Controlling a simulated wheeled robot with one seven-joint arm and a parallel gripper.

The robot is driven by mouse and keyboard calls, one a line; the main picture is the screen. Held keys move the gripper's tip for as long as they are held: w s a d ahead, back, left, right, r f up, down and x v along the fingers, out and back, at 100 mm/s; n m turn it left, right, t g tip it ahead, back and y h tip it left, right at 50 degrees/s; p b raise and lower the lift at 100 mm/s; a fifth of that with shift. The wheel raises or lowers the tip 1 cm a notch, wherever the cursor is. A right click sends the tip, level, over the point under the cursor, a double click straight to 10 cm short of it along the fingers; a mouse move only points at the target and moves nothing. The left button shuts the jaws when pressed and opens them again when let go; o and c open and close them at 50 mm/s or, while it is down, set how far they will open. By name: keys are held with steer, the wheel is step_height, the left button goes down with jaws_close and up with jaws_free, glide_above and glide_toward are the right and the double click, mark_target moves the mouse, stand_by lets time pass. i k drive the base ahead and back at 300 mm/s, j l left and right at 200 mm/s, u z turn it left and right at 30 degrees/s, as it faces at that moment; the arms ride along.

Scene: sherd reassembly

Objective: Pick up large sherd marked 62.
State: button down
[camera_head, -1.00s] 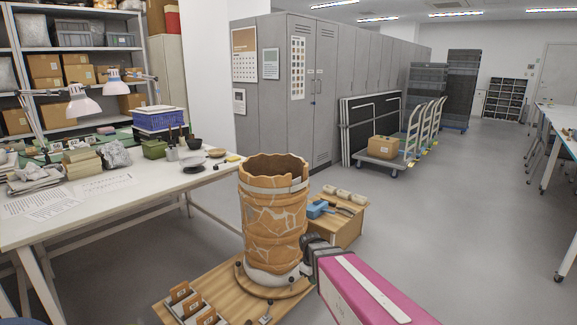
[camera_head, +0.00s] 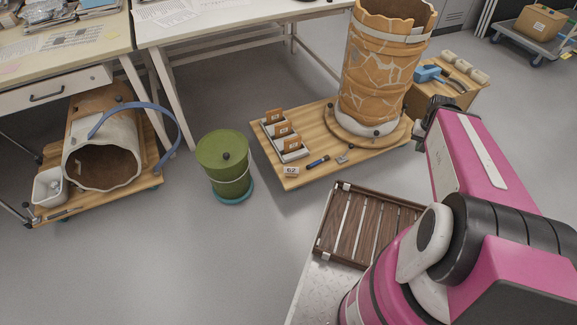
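A small block or card reading 62 (camera_head: 291,171) lies at the front left corner of the wooden board (camera_head: 300,178). Behind it a white rack (camera_head: 268,132) holds several orange sherds (camera_head: 288,142) upright, with pale labels too small to read. I cannot tell which sherd bears 62. The tall orange vessel (camera_head: 382,75), with pale filled seams and a broken rim, stands on a round base on the same board. My gripper (camera_head: 432,117) is at the right of the vessel's foot, dark and partly hidden by my pink arm. Its fingers are not clear.
A slatted wooden tray (camera_head: 345,253) lies in front of the board, partly behind my arm. A green drum (camera_head: 224,165) stands left of the board. A large hollow vessel (camera_head: 108,145) lies on a low wheeled board further left. Grey floor is free between them.

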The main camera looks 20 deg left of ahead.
mark_target(281, 130)
steer(key=u, duration=1.5)
steer(key=z, duration=0.15)
